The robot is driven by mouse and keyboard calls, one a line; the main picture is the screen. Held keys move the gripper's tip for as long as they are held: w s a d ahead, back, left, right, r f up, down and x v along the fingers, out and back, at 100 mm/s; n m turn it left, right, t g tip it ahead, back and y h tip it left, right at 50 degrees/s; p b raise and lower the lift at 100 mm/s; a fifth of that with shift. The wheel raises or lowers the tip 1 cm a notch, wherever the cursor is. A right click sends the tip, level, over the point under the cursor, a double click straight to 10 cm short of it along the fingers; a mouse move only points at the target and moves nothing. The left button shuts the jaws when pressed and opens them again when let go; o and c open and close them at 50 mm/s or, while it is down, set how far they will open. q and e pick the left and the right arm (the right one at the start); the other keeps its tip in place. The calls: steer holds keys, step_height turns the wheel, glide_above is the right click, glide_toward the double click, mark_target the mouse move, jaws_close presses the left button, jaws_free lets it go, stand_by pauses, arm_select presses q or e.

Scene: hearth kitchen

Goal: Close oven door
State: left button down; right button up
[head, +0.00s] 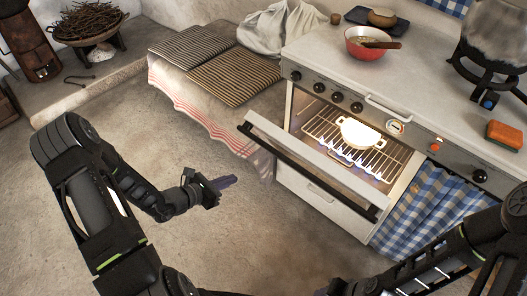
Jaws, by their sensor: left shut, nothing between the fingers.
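The oven (341,205) stands at the right of the head view under a white counter. Its door (318,163) hangs open, tilted down and outward toward me, with a dark inner edge. Inside, a white pot (359,133) sits on a wire rack (329,131) in bright light. My left gripper (226,182) is shut and empty, to the left of the door and apart from it. My right arm comes in from the lower right. Its gripper is not clearly visible at the bottom edge.
A red bowl (372,44), a sponge (504,135) and a burner (487,75) with a large pot are on the counter. A blue checked curtain (432,208) hangs right of the oven. A bench with striped mats (234,76) stands left of it. Floor before the door is clear.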

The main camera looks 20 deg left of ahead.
arm_select(q)
steer(key=shift+w+a+r+n+t, duration=0.15)
steer(key=shift+w+a+r+t, duration=0.2)
steer(key=shift+r, duration=0.2)
steer(key=shift+w+a+r+n+t, duration=0.15)
steer(key=shift+w+a+r+t, duration=0.15)
steer(key=shift+r, duration=0.25)
steer(key=shift+d, duration=0.1)
steer(key=r+x, duration=0.2)
steer(key=x, duration=1.1)
steer(key=shift+w+r+p, duration=0.3)
steer(key=shift+w+p, duration=0.1)
steer(key=shift+p, duration=0.05)
steer(key=shift+r, duration=0.1)
